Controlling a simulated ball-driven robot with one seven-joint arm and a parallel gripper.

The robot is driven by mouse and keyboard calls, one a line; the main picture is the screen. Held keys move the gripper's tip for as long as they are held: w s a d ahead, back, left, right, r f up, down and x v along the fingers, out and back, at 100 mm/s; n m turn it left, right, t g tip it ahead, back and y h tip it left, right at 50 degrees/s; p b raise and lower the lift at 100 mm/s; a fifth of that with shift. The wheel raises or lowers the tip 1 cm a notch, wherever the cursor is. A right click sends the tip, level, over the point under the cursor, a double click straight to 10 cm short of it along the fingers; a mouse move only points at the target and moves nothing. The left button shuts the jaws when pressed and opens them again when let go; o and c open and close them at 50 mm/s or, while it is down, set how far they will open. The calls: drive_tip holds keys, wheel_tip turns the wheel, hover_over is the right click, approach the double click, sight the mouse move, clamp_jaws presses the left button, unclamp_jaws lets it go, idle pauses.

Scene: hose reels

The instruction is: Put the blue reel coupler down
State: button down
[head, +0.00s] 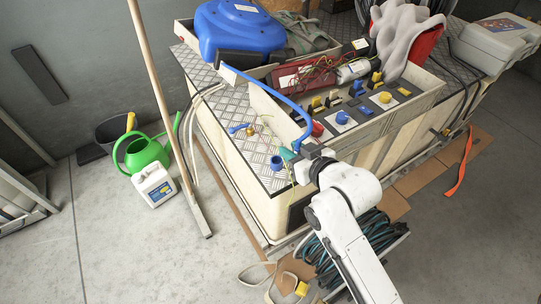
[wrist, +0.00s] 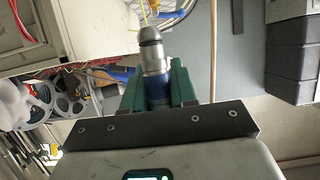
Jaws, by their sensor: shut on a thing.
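My gripper (wrist: 158,84) has green fingers shut on the blue reel coupler (wrist: 154,58), a grey metal piece with a dark nose and a blue section between the fingers. In the head view my gripper (head: 291,155) is by the front left corner of the bench top. The coupler is hard to make out there. The blue reel (head: 240,28) sits at the back of the bench. A blue hose (head: 285,98) arcs from near the reel down to my gripper. The wrist view does not clearly show whether the coupler touches anything.
A small blue cup-like piece (head: 277,163) stands on the checkered metal top (head: 228,112), near my gripper. A wooden-sided panel (head: 341,121) with blue and yellow fittings is to the right. A broom handle (head: 157,84), green watering can (head: 146,152) and white jug (head: 154,186) are left.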

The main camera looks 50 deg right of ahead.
sight(274, 157)
drive_tip(key=w+d+f, duration=0.1)
drive_tip(key=w+f, duration=0.1)
drive_tip(key=w+d+f, duration=0.1)
drive_tip(key=w+f, duration=0.1)
drive_tip(key=w, duration=0.1)
drive_tip(key=w+d+f, duration=0.1)
drive_tip(key=w+f, duration=0.2)
drive_tip(key=shift+w+d+b, duration=0.15)
drive_tip(key=shift+w+b, duration=0.05)
drive_tip(key=shift+b, duration=0.15)
drive_tip(key=shift+w+d+f, duration=0.1)
drive_tip(key=shift+w+f, duration=0.25)
drive_tip(key=shift+f, duration=0.05)
drive_tip(key=shift+w+d+f, duration=0.1)
drive_tip(key=shift+w+f, duration=0.1)
drive_tip(key=shift+f, duration=1.55)
drive_tip(key=shift+f, duration=0.15)
drive_tip(key=c, duration=0.9)
unclamp_jaws()
